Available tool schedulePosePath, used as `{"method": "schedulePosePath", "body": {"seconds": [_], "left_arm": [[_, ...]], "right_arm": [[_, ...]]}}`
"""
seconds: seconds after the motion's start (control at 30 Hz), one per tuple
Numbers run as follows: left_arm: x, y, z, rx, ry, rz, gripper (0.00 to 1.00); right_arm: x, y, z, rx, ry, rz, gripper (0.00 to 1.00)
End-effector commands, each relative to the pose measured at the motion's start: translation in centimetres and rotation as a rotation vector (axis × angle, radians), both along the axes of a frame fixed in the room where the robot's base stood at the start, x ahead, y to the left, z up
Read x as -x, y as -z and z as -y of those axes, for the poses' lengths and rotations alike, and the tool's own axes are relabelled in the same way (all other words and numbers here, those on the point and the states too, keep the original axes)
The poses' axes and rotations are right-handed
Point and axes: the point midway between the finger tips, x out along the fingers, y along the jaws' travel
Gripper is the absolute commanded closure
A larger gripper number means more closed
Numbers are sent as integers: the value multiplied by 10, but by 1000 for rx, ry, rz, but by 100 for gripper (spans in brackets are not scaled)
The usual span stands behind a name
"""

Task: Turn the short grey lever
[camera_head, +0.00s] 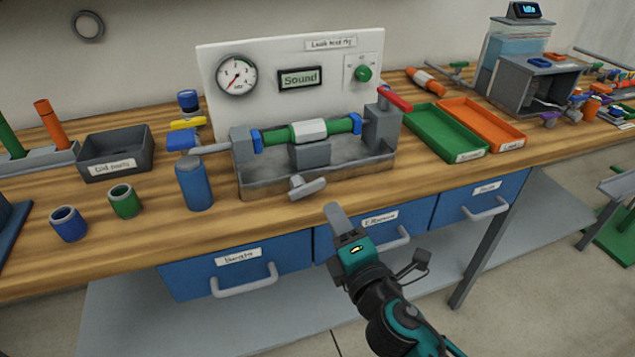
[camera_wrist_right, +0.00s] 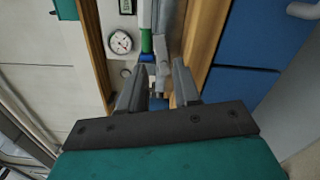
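A short grey lever (camera_head: 306,187) with a crossbar sits at the front of the test rig's grey tray (camera_head: 350,176), in the head view. My left gripper is not in view.
The rig has a red lever (camera_head: 395,98), a green-and-white tube (camera_head: 308,130) and a back panel with a gauge (camera_head: 237,75). A green tray (camera_head: 444,130) stands to the right. Blue drawers with protruding handles (camera_head: 245,281) lie below the bench top. Bare wood lies in front of the rig.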

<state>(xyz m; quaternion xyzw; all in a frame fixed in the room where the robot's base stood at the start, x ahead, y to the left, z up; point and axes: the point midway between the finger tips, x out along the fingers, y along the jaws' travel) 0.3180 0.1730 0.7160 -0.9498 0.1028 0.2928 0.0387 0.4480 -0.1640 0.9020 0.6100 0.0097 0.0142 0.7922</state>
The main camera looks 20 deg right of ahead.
Motion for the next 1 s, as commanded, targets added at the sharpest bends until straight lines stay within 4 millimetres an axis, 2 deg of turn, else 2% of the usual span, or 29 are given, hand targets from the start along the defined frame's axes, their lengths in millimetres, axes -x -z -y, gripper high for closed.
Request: {"method": "schedulePosePath", "body": {"seconds": [0.3,0.5,0.7,1.0], "left_arm": [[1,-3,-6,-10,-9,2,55],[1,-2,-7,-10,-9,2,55],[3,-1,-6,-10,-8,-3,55],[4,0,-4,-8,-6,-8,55]], "right_arm": [[-59,-2,-2,-2,1,1,68],[-89,-1,-3,-4,0,0,68],[-104,0,-4,-4,0,-1,68],[-106,0,-4,-5,0,-2,68]]}}
